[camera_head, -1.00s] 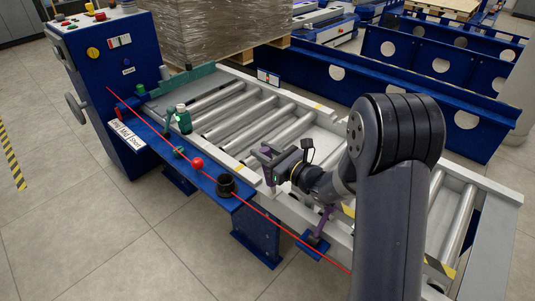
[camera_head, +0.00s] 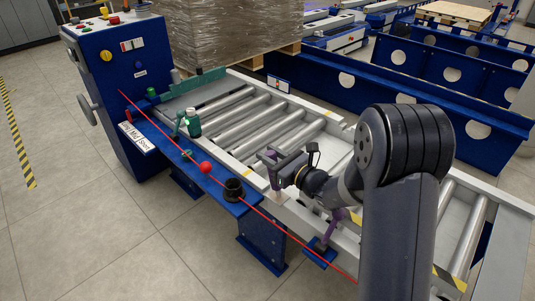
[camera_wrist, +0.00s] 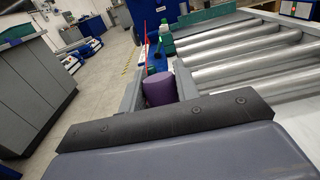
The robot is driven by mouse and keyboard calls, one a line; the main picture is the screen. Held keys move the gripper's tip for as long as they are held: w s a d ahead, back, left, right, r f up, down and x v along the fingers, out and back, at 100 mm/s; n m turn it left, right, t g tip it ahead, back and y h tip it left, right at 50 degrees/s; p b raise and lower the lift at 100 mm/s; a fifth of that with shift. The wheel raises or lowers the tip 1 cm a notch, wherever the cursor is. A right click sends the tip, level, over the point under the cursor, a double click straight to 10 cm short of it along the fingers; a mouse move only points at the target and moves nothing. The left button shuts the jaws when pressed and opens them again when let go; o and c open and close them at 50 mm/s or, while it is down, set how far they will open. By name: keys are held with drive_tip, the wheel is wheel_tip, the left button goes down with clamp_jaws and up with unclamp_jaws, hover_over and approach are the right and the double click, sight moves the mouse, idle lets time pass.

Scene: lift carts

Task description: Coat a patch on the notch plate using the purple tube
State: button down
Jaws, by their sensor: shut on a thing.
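My gripper (camera_head: 274,161) is shut on the purple tube (camera_head: 276,190) above the near rail of the roller cart. In the wrist view the purple tube (camera_wrist: 160,90) shows as a rounded purple end just beyond the dark gripper edge; the rest is hidden. A teal plate (camera_head: 205,80) stands upright at the far end of the rollers; I cannot tell for sure whether it is the notch plate. It also shows in the wrist view (camera_wrist: 217,24). The tube is well apart from it.
A green bottle (camera_head: 193,124), a red ball (camera_head: 205,168) and a black cup (camera_head: 233,190) stand along the blue side shelf. A red line runs along it. A blue control cabinet (camera_head: 125,80) is at the far left. Another purple piece (camera_head: 331,229) is near the rail.

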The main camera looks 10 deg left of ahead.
sight(275, 158)
drive_tip(key=shift+v, duration=1.8)
drive_tip(key=v, duration=0.1)
drive_tip(key=b+v, duration=0.1)
drive_tip(key=v, duration=0.2)
drive_tip(key=shift+s+d+f, duration=0.15)
drive_tip(key=shift+d+f, duration=0.05)
drive_tip(key=shift+f, duration=0.1)
drive_tip(key=shift+a, duration=0.1)
